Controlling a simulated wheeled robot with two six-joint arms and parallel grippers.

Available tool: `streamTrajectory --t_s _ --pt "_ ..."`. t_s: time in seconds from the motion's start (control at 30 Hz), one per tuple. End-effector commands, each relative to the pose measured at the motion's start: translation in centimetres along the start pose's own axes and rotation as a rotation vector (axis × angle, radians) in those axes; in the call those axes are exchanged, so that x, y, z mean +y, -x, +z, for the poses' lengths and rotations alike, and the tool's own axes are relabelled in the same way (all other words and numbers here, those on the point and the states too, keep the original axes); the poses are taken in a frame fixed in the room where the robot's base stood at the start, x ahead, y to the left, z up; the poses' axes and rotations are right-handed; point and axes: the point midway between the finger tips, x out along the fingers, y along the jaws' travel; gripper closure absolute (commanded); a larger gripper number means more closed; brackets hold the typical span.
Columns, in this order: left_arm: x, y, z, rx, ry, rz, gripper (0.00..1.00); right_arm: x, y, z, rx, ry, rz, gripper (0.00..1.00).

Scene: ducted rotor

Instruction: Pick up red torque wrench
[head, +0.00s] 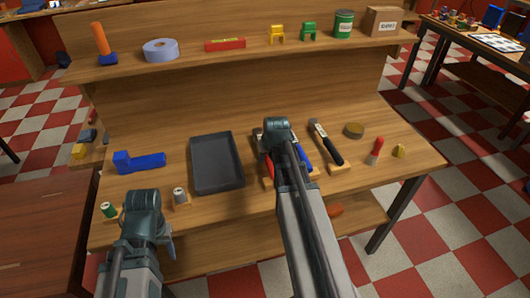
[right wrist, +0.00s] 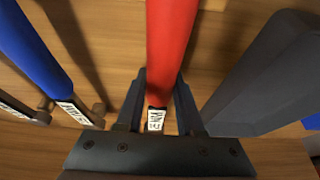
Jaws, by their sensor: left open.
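The red torque wrench (right wrist: 172,40) has a thick red handle with a white label at its end. In the right wrist view the handle lies between the two fingers of my right gripper (right wrist: 163,95), with the fingers close on both sides. I cannot tell whether they press on it. In the head view my right gripper (head: 277,130) is over the tool group on the bench, and only a bit of red (head: 269,167) shows beside it. My left gripper (head: 146,212) is at the bench's front left, open, away from the wrench; its fingertips are mostly hidden.
A blue-handled tool (right wrist: 30,45) lies left of the wrench in the right wrist view, and a dark grey tray (right wrist: 270,75) is on the right. A hammer (head: 326,142) lies right of my right gripper. A blue part (head: 140,162) and two small spools stand at left.

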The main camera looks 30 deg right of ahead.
Motion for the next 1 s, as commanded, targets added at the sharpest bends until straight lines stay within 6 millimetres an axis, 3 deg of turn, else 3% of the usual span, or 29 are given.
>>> streamTrajectory --t_s 0.03,0.17,0.67,1.0 --pt "0.0 0.0 0.0 0.000 0.000 0.000 0.50 0.0 0.0 0.0 0.000 0.000 0.000 0.79" --pt "0.0 0.0 0.0 0.000 0.000 0.000 0.50 0.0 0.0 0.0 0.000 0.000 0.000 1.00" --pt "0.0 0.1 0.0 0.000 0.000 0.000 0.50 0.0 0.1 -0.1 0.001 0.000 0.000 1.00" --pt "-0.2 1.7 0.1 0.000 0.000 0.000 0.50 -0.3 1.6 -0.8 0.001 0.001 -0.001 1.00"
